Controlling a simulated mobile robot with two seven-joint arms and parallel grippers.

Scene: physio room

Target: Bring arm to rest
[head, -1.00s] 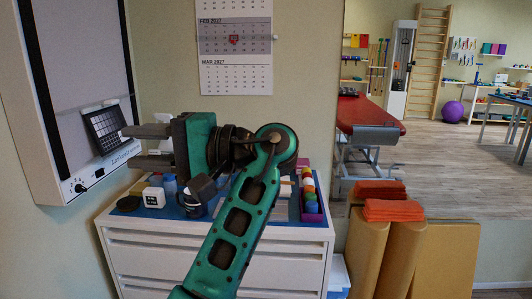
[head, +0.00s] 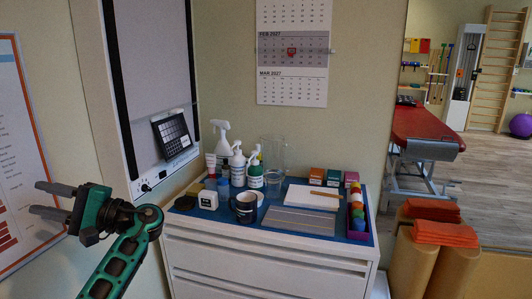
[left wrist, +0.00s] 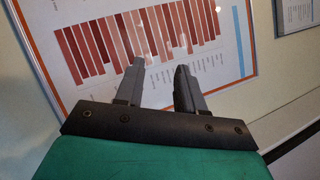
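My left gripper (head: 45,200) is at the left of the head view, in front of the wall and to the left of the cabinet. Its two grey fingers point left and stand apart with nothing between them. In the left wrist view the fingers (left wrist: 158,85) also show a gap, with a framed poster (left wrist: 145,40) behind them. My green left arm (head: 120,258) comes up from the bottom left. My right gripper is in neither view.
A white cabinet (head: 265,255) carries spray bottles, a dark mug (head: 244,207), a clear jug and small boxes. A light box (head: 150,80) hangs on the wall beside the gripper. Orange towels (head: 440,232) lie on rolls at the right. A red treatment table (head: 425,130) stands behind.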

